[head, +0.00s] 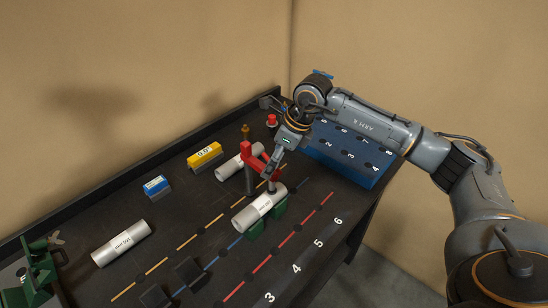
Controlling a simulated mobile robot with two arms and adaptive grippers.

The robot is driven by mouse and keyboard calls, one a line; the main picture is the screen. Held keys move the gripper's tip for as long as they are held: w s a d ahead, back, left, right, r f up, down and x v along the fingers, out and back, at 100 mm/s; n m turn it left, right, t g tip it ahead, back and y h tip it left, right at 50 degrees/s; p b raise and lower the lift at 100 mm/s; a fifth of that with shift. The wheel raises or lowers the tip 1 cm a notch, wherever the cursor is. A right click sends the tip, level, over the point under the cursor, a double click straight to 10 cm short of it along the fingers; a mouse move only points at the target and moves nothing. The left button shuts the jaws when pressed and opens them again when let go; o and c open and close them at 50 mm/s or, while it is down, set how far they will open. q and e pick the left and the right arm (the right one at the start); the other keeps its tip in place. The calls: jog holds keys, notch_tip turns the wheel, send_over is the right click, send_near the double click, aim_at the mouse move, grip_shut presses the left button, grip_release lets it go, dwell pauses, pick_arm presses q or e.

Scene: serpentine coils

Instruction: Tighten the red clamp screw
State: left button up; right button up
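A red clamp (247,156) stands around the middle of the bench, with a dark post below its left end. A thin dark vertical part, perhaps its screw, reaches down from its right end toward a silver labelled cylinder (254,214). That cylinder lies on green supports (256,230). My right gripper (272,163) points down at the right end of the red clamp, touching or very close to it. Its fingertips are small and overlap the red part, so I cannot tell whether they are shut on it. My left gripper is out of view.
Other silver cylinders lie at the left (121,243) and behind the clamp (231,169). A yellow block (205,155), a blue block (157,187) and a green fixture (38,268) stand leftward. A blue numbered panel (350,157) is at right.

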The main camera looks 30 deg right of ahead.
jog(key=shift+s+r, duration=0.1)
jog(key=shift+r, duration=0.15)
jog(key=v, duration=1.2)
